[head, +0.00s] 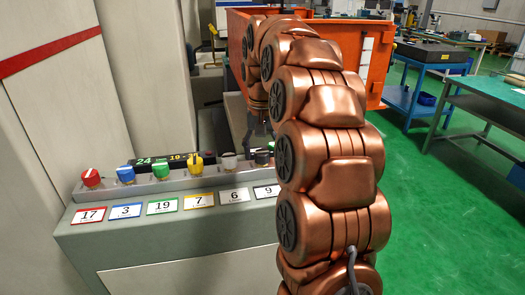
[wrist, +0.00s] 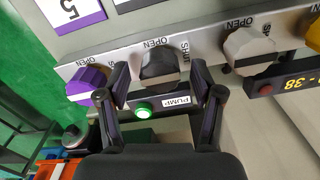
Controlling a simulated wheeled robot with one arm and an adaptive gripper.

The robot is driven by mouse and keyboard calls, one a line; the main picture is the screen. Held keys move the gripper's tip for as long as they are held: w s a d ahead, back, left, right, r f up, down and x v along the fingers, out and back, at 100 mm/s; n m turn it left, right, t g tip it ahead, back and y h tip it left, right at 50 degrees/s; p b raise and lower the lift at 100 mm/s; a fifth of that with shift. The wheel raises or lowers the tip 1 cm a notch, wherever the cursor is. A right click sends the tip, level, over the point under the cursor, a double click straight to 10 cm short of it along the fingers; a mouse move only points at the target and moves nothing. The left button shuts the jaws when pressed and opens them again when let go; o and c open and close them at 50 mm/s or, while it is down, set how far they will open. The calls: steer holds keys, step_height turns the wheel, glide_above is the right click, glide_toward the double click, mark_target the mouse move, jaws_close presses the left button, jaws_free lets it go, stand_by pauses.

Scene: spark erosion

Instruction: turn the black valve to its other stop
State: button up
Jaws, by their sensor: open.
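The black valve (wrist: 160,66) is a dark faceted knob on the grey panel, between the words OPEN and SHUT, which read upside down in the wrist view. Which word it points to I cannot tell. In the head view the black valve (head: 263,157) shows only partly beside my arm, above a card marked 9. My gripper (wrist: 160,76) is open, with one finger on each side of the black valve. Whether the fingers touch it I cannot tell. In the head view my gripper is mostly hidden by my copper-coloured arm.
A purple valve (wrist: 88,84) sits close beside one finger, and a grey valve (wrist: 249,50) stands on the other side. A lit green button (wrist: 144,112) and a PUMP label (wrist: 177,101) lie below. Red (head: 92,177), blue (head: 125,174), green (head: 160,168) and yellow (head: 196,164) valves continue the row.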

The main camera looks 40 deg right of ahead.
mark_target(261, 154)
steer(key=shift+r, duration=3.75)
steer(key=shift+a, duration=0.1)
steer(key=shift+s+a, duration=0.2)
steer(key=shift+a, duration=0.1)
steer(key=s+a+f+n+g+p, duration=0.1)
steer(key=s+a+f+n+p, duration=0.25)
steer(key=s+a, duration=0.95)
steer(key=s+a+f+n+p, duration=0.1)
steer(key=s+a+f+p, duration=0.1)
steer(key=s, duration=0.6)
steer(key=s+a+f+n+p, duration=0.2)
steer(key=s+a+f, duration=0.3)
steer(key=s, duration=0.4)
steer(key=shift+g, duration=0.4)
steer(key=shift+f+n, duration=0.1)
steer(key=shift+n, duration=0.15)
